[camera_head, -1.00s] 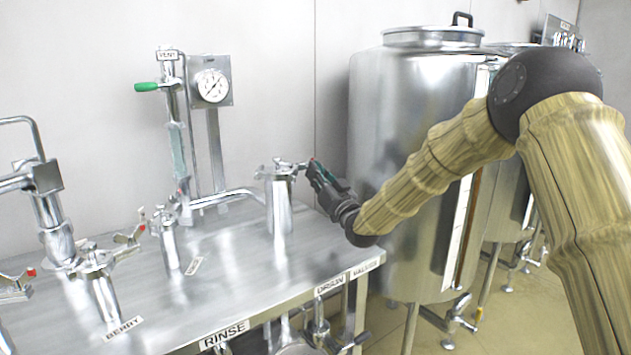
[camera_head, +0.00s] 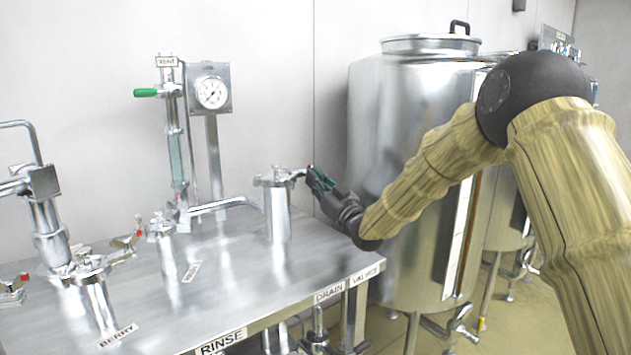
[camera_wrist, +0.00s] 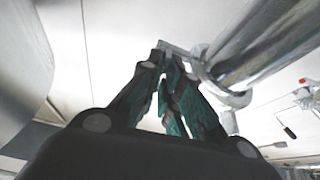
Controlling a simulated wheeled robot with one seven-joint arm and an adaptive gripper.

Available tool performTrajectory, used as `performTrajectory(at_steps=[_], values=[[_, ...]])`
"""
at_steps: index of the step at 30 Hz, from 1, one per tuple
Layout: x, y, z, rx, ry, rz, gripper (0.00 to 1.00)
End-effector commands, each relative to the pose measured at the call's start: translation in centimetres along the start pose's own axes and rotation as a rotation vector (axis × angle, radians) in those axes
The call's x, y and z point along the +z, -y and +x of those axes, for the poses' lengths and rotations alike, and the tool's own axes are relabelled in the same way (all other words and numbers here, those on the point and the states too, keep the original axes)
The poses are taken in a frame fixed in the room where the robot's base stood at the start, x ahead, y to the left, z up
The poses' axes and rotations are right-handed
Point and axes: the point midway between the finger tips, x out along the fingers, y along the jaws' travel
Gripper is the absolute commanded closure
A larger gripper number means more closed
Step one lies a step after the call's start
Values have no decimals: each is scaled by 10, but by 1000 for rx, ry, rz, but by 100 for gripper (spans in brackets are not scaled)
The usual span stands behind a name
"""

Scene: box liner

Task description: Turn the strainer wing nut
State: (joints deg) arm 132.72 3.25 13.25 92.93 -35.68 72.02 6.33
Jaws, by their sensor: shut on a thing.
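The strainer (camera_head: 278,212) is a shiny upright metal canister near the right end of the steel bench. Its wing nut (camera_head: 298,173) sits at the right side of the lid. My gripper (camera_head: 311,175) reaches in from the right and is shut on the wing nut's outer end. In the wrist view, the dark and green fingers (camera_wrist: 172,62) close at a small metal piece beside the strainer's body (camera_wrist: 265,45). The fingers hide most of the wing nut there.
Two similar canisters stand left on the bench (camera_head: 232,275), one by the BERRY label (camera_head: 117,335). A gauge (camera_head: 211,93) and a green-handled vent valve (camera_head: 146,93) stand behind. A large steel tank (camera_head: 410,170) is close beside my forearm. Valves hang below the front edge.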

Motion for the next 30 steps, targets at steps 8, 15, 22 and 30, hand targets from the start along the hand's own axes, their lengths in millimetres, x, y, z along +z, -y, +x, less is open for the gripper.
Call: performTrajectory(at_steps=[8,15,22,30], values=[[1,0,0,0,2,1,72],[0,0,-3,1,1,1,72],[0,0,-31,1,1,2,72],[1,0,-81,2,2,2,72]])
